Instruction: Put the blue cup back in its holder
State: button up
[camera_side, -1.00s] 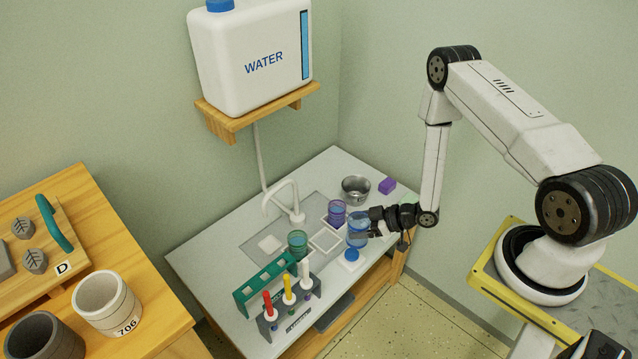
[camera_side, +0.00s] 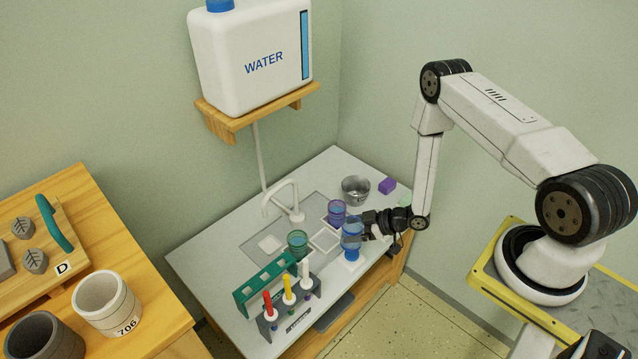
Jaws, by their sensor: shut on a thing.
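The blue cup (camera_side: 352,229) is translucent and roughly upright at the front right of the grey table. My gripper (camera_side: 364,229) reaches in from the right and is shut on it. A small white square holder (camera_side: 352,262) is directly below the cup in the picture. The cup now covers most of the holder's blue mark. From this angle I cannot tell whether the cup's base touches the holder or hangs just above it.
A purple cup (camera_side: 337,211) and a green cup (camera_side: 297,243) stand nearby, with an empty white square frame (camera_side: 324,239) between them. A rack of coloured markers (camera_side: 290,300) and a faucet (camera_side: 288,200) are left.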

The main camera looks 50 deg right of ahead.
jog(key=w+f, duration=0.7)
jog(key=w, duration=0.2)
jog(key=shift+w+d+f, duration=0.3)
jog(key=shift+w+d, duration=0.1)
jog(key=shift+d, duration=0.05)
jog(key=shift+w+f, duration=0.3)
jog(key=shift+f, duration=0.05)
jog(key=shift+w+f, duration=0.1)
jog(key=shift+f, duration=1.3)
jog(key=shift+f, duration=0.15)
jog(key=o, duration=1.2)
jog(key=shift+c, duration=0.2)
